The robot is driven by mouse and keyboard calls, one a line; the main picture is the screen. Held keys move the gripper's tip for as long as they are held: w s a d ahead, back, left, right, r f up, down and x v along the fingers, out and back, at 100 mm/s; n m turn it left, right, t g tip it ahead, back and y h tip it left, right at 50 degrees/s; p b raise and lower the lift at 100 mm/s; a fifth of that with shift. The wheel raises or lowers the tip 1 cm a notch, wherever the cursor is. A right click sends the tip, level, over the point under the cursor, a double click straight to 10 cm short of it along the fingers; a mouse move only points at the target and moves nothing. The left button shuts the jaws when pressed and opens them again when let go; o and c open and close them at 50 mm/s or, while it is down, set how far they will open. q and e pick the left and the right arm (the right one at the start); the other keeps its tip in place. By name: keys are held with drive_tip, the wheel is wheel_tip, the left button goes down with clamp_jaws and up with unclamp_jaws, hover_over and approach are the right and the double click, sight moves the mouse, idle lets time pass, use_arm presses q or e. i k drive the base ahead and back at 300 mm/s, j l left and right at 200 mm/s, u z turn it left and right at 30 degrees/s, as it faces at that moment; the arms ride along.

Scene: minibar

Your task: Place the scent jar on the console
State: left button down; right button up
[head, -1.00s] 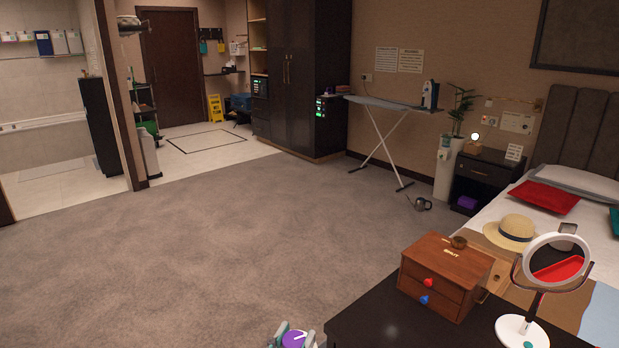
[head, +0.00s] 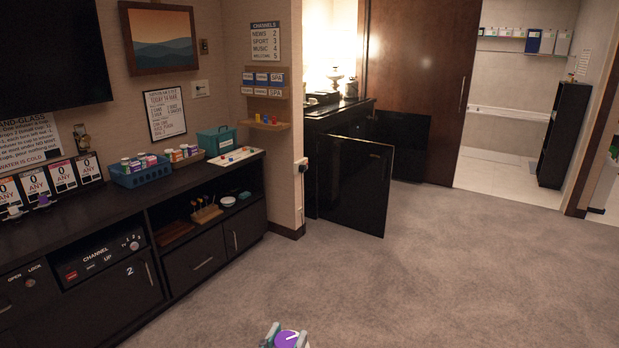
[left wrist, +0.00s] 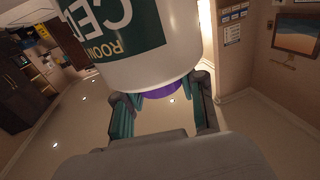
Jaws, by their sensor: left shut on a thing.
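My left gripper (head: 286,337) is at the bottom edge of the head view, over open carpet. It is shut on the scent jar, whose purple top (head: 287,339) shows between the fingers. In the left wrist view the jar (left wrist: 140,40) is white with a dark green label reading "ROOM" and "CE…"; the fingers are at its purple end (left wrist: 164,89). A long dark console (head: 100,215) stands at the left, apart from the gripper. My right gripper is not in view.
On the console are a blue basket of small jars (head: 140,176), a teal box (head: 216,141), a white board with coloured pieces (head: 235,157) and several "ANY" cards (head: 62,177). A dark cabinet door (head: 355,185) hangs open ahead. The carpet (head: 420,285) is clear.

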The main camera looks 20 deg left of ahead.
sight(64, 214)
drive_tip(key=i+j+u, duration=0.5)
drive_tip(key=j, duration=0.35)
drive_tip(key=i+j+u, duration=0.45)
drive_tip(key=j, duration=0.25)
drive_tip(key=i+j+u, duration=0.5)
drive_tip(key=i, duration=0.3)
drive_tip(key=i+j, duration=0.2)
drive_tip(key=i, duration=0.3)
drive_tip(key=i+j, duration=0.15)
drive_tip(key=i, duration=0.4)
